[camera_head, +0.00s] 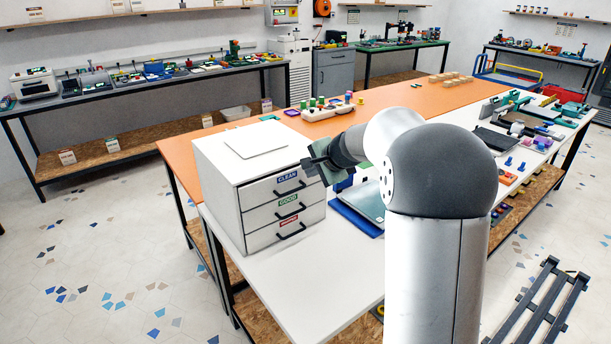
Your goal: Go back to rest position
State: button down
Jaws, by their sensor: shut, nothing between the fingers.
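My arm reaches from the right foreground over the table toward a white drawer cabinet (222,168). My gripper (312,168) is at the cabinet's right front edge, by the top drawer (262,197). It is shut with nothing visible in it. Whether it touches the cabinet cannot be told from this view. The cabinet has three drawers with dark handles, and all look closed. The top label is blue, the middle one (288,201) green and the lowest one (288,219) red.
A blue-framed plate (358,212) lies on the white table (290,290) right of the cabinet, partly behind my arm. A tray with small colored parts (325,110) stands behind on the orange surface (410,95). Tools crowd the right side. A dark slatted rack (540,305) is at lower right.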

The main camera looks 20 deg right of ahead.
jog(key=s+a+n+g, duration=0.1)
jog(key=s+a+n, duration=0.15)
jog(key=s, duration=0.35)
jog(key=s+a+n+g, duration=0.2)
jog(key=s+a, duration=0.1)
jog(key=s, duration=0.4)
jog(key=s+f+n+g+h, duration=0.1)
jog(key=s+f+n, duration=0.3)
jog(key=s, duration=1)
jog(key=s+a+f+n+g+h, duration=0.1)
jog(key=s+f+n+g, duration=0.3)
jog(key=s, duration=1)
jog(key=shift+s+a+f+n+h, duration=0.2)
jog(key=shift+f+n+h, duration=0.1)
jog(key=shift+n+h, duration=0.45)
